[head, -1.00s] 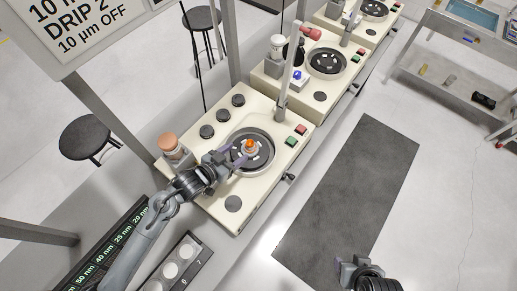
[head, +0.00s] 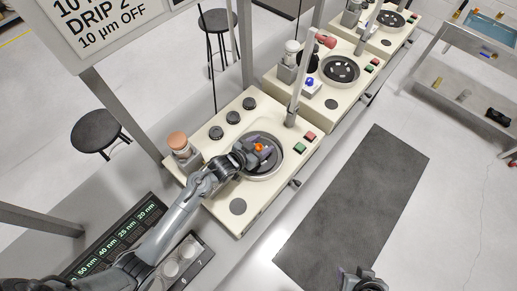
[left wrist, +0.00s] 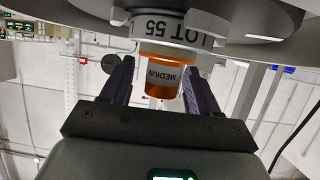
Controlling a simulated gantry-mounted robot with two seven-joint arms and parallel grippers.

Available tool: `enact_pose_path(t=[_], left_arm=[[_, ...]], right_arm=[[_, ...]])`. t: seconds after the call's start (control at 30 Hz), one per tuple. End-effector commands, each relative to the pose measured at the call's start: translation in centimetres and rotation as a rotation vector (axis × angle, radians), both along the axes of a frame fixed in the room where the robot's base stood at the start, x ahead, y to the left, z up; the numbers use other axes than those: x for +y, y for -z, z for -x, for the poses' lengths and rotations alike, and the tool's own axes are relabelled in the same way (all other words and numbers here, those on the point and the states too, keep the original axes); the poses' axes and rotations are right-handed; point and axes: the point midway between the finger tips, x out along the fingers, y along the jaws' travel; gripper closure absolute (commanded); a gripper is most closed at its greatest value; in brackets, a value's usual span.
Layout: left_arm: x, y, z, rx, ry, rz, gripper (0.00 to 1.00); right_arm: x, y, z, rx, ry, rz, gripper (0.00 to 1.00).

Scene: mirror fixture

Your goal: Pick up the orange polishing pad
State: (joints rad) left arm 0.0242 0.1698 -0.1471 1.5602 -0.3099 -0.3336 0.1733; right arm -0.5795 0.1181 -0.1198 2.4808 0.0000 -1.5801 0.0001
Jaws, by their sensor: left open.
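The orange polishing pad (head: 259,147) shows as a small orange spot in the round dark dish (head: 276,164) of the nearest cream machine. In the left wrist view an orange cylinder marked MEDIUM (left wrist: 160,78) hangs below a white ring marked LOT 55. My left gripper (head: 252,152) is at the dish, around the orange piece. In the left wrist view its two dark fingers (left wrist: 158,88) stand open on either side of the cylinder, with gaps visible. My right gripper (head: 357,275) is at the bottom edge, partly cut off; its jaws are unclear.
An upright post (head: 296,95) stands beside the dish on the machine. More cream machines (head: 322,78) stand behind. A dark mat (head: 352,205) lies on the floor to the right.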

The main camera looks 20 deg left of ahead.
Motion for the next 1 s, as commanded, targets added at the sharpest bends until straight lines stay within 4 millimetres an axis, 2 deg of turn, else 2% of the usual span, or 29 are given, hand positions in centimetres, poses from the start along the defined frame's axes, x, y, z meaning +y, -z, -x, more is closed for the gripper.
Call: enact_pose_path(t=[0.33,0.73,1.0], left_arm=[[-0.17,0.24,-0.49,0.000,-0.001,0.000,0.39],[-0.16,0.25,-0.47,0.001,-0.001,-0.001,0.99],[-0.15,0.11,-0.50,0.000,-0.001,-0.001,1.00]], right_arm=[[-0.11,0.06,0.02,0.001,-0.003,0.004,0.44],[-0.09,0.09,0.04,0.001,-0.003,0.004,0.44],[-0.06,0.08,0.05,0.002,-0.002,0.003,0.44]])
